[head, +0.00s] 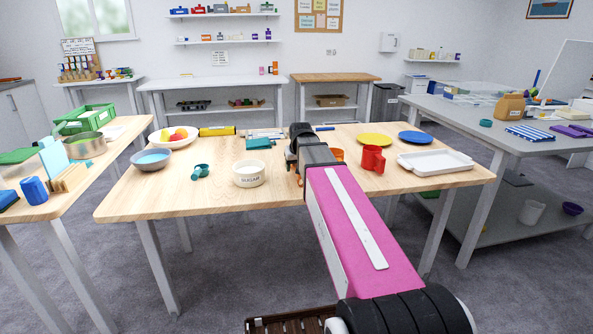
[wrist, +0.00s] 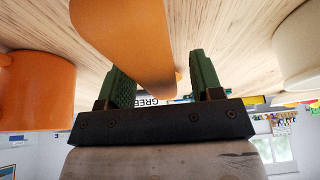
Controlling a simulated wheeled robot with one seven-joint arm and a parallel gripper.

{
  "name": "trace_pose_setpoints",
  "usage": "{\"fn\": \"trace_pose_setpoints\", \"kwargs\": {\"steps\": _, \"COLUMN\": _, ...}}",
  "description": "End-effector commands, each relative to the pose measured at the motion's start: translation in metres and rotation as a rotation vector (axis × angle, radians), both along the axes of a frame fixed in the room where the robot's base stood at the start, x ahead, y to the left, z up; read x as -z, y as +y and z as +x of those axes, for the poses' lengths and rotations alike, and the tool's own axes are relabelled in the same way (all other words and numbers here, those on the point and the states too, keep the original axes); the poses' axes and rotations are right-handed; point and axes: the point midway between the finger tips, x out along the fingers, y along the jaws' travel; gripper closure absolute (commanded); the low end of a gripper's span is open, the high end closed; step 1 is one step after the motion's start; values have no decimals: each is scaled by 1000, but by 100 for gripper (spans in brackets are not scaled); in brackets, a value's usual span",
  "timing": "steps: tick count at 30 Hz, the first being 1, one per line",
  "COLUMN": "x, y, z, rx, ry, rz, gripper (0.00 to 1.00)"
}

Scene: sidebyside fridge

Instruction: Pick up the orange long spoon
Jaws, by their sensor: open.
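The orange long spoon (wrist: 130,40) shows large in the wrist view, running from the top edge down toward the space between my fingers. My gripper (wrist: 158,62) is open, with one green-padded finger on either side of the spoon's narrowing end. I see no grip on it, and I cannot tell whether either finger touches it.
An orange cup (wrist: 35,90) and a cream pot (wrist: 300,45) flank my gripper. The front left is clear.

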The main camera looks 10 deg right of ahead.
Motion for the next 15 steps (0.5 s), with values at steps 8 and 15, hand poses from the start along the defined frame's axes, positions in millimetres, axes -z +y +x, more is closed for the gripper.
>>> {"fn": "trace_pose_setpoints", "kwargs": {"steps": 8, "x": 7, "y": 0, "z": 3, "rx": 0, "ry": 0, "rz": 0, "gripper": 40}}
{"fn": "trace_pose_setpoints", "kwargs": {"steps": 15, "x": 7, "y": 0, "z": 3, "rx": 0, "ry": 0, "rz": 0, "gripper": 97}}
